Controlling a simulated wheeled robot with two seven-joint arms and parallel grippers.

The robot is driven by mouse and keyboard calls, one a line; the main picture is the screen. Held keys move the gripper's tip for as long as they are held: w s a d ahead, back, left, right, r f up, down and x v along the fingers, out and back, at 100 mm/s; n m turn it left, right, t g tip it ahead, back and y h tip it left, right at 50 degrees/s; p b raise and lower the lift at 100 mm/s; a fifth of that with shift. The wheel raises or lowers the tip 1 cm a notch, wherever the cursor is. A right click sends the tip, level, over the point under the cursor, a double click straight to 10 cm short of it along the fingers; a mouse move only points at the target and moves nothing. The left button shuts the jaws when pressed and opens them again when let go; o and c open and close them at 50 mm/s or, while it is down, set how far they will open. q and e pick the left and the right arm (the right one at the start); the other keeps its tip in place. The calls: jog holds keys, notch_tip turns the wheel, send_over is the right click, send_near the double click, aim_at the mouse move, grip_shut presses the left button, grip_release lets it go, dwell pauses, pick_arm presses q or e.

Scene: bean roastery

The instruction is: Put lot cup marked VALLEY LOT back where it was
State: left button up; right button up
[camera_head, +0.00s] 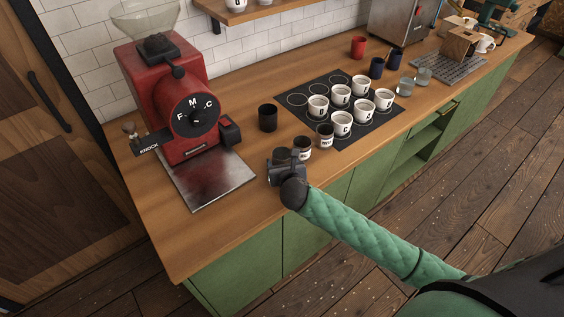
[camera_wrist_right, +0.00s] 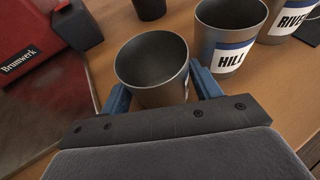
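My right gripper (camera_head: 284,169) is low over the counter's front edge, beside the red grinder's tray. In the wrist view its blue fingers (camera_wrist_right: 160,92) stand on either side of a grey metal lot cup (camera_wrist_right: 152,66); whether they press on it is unclear. Only a sliver of that cup's label shows, unreadable; the cup is empty inside. It also shows in the head view (camera_head: 281,153). Right of it stand the lot cup marked HILL (camera_wrist_right: 228,40) and one whose label begins RIVE (camera_wrist_right: 289,18). I cannot read VALLEY anywhere. My left gripper is out of view.
A black mat (camera_head: 290,112) holds several white lettered cups (camera_head: 341,124) and some empty ring outlines. A black cup (camera_head: 267,117) stands left of it. The red grinder (camera_head: 180,105) and its metal tray (camera_head: 208,180) are at left. Red and dark cups and glasses stand beyond.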

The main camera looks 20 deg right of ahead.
jog(key=shift+r, duration=0.1)
jog(key=shift+s+r, duration=0.1)
jog(key=shift+s, duration=0.3)
jog(key=b+v, duration=0.3)
jog(key=v, duration=0.7)
jog(key=shift+w, duration=0.1)
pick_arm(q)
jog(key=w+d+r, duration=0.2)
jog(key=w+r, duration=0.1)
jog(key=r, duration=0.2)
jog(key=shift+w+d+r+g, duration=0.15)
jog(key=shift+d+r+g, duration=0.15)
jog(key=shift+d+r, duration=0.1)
pick_arm(e)
jog(key=shift+s+r, duration=0.35)
jog(key=shift+s, duration=0.2)
